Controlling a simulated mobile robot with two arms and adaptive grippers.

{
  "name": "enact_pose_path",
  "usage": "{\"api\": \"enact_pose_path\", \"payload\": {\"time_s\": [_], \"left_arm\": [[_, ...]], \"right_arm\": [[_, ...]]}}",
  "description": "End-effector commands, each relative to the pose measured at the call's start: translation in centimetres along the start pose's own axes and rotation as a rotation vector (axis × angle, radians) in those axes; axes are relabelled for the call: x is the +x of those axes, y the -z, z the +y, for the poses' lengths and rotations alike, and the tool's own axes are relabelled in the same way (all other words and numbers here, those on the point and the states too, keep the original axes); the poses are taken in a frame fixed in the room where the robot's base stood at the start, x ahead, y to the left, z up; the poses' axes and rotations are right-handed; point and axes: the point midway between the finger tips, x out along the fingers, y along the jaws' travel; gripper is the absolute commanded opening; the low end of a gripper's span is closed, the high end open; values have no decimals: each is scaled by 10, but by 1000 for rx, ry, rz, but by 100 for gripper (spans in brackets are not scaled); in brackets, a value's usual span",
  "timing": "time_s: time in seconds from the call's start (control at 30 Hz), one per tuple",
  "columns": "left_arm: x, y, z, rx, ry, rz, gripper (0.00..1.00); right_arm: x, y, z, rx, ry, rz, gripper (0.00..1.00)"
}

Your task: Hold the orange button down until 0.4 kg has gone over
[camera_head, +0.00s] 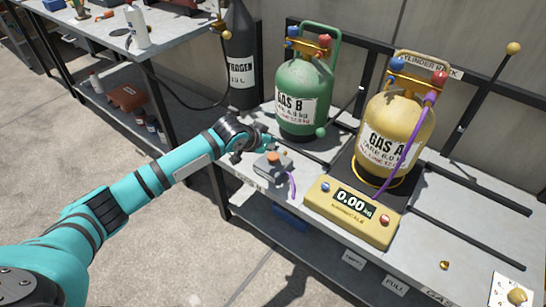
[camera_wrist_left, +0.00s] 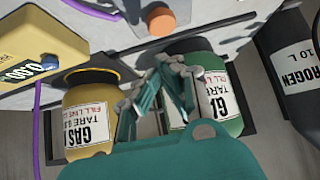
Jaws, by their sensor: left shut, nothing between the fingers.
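The orange button (camera_head: 273,157) sits on top of a small grey box (camera_head: 270,168) on the bench. It also shows at the top of the left wrist view (camera_wrist_left: 161,20). My left gripper (camera_head: 266,143) is shut and empty, close behind the button in the picture. In the left wrist view its fingertips (camera_wrist_left: 167,64) appear apart from the button. The yellow scale (camera_head: 350,212) reads 0.00 kg. The yellow GAS A cylinder (camera_head: 396,128) stands on its dark platform, with a purple hose (camera_head: 408,155) at its red valve. The green GAS B cylinder (camera_head: 304,94) stands farther left. My right gripper is out of view.
A dark nitrogen cylinder (camera_head: 241,60) stands behind the bench's left end. A side table (camera_head: 95,28) holds a white bottle (camera_head: 137,27). A cylinder rack (camera_head: 455,80) runs along the back. The bench front (camera_head: 375,258) carries labels; a pale card (camera_head: 513,290) lies at the right.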

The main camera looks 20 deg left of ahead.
Motion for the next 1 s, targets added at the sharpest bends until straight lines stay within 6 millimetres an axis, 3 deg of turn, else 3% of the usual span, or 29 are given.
{"api": "enact_pose_path", "payload": {"time_s": [0.1, 0.43, 0.83, 1.0], "left_arm": [[21, -10, 0, -1, 0, -3, 0], [39, -28, 0, 0, 0, 0, 0], [41, -30, 0, -1, 0, -1, 0], [50, -39, 1, -3, -1, -1, 0]], "right_arm": [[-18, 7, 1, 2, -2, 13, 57], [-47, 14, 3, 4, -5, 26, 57], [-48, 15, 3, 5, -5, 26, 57], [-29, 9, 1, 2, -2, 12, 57]]}}
